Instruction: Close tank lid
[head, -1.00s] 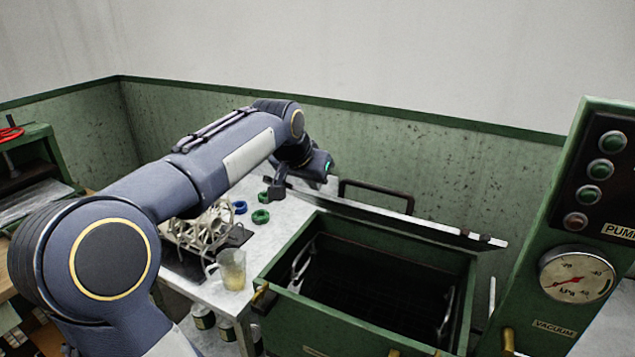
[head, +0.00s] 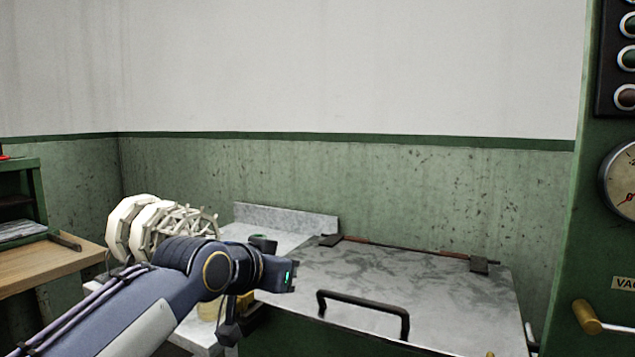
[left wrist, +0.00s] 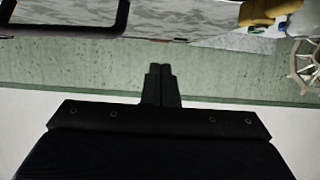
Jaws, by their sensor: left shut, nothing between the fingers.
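The tank lid (head: 420,285) is a grey mottled metal plate lying over the tank top, its hinge side toward the back wall. Its dark bar handle (head: 363,296) stands near the front edge. The green tank body (head: 285,335) shows only in part below the lid, and the opening is covered. Whether the front edge is fully seated cannot be told. My left gripper (head: 229,332) is shut and empty, left of the handle and apart from it. In the left wrist view its fingers (left wrist: 160,84) are together, with the lid (left wrist: 175,20) and handle (left wrist: 65,28) at the top.
White spoked reels (head: 165,225) stand left on the light side table, partly behind my left arm. A wooden bench (head: 55,265) is at far left. A green panel with a gauge (head: 622,180) and a brass-ended lever (head: 588,318) stands at right.

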